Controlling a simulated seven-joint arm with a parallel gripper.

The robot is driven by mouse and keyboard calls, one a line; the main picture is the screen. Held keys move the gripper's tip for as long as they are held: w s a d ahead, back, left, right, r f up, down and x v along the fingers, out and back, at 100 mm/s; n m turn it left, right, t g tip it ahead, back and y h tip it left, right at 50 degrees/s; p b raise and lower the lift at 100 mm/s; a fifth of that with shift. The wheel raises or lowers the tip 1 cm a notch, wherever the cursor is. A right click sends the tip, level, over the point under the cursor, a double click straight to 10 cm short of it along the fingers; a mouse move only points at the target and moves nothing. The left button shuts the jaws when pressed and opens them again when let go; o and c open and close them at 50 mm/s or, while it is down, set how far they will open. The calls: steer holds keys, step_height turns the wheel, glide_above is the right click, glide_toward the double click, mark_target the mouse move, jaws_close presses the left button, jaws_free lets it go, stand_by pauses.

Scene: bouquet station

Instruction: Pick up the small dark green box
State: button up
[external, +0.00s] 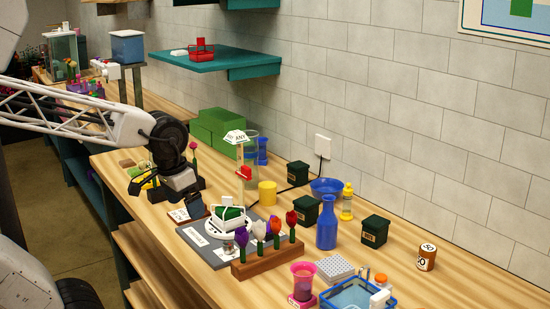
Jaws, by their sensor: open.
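Three small dark green boxes with dark lids and small labels stand on the wooden bench. One box (298,174) is near the wall, left of the blue bowl. Another box (305,211) is left of the blue bottle. A third box (374,231) is farther right. I cannot tell which one the task means. My gripper (141,184) is at the left end of the bench, well to the left of all three boxes. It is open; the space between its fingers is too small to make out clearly.
A blue bottle (327,224), blue bowl (326,187) and yellow bottle (347,203) stand among the boxes. A wooden block (268,262) holds several tulips in front. A yellow cup (267,193) and clear vase (249,160) stand between gripper and boxes. Larger green boxes (218,130) are behind.

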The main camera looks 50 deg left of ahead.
steer(key=w+a+r+n, duration=0.1)
steer(key=w+n, duration=0.4)
steer(key=w, duration=0.6)
steer(key=n+g, duration=0.3)
steer(key=n, duration=1)
glide_above(307, 201)
steer(key=f, duration=1.2)
steer(key=shift+s+d+f, duration=0.1)
steer(key=shift+s, duration=0.3)
steer(key=shift+w+f, duration=0.25)
steer(key=shift+w, duration=0.05)
steer(key=shift+f, duration=1.25)
steer(key=shift+f, duration=0.1)
steer(key=shift+w+a+f, duration=0.1)
steer(key=shift+f, duration=1.2)
steer(key=shift+a+f, duration=0.1)
steer(key=shift+f, duration=1.15)
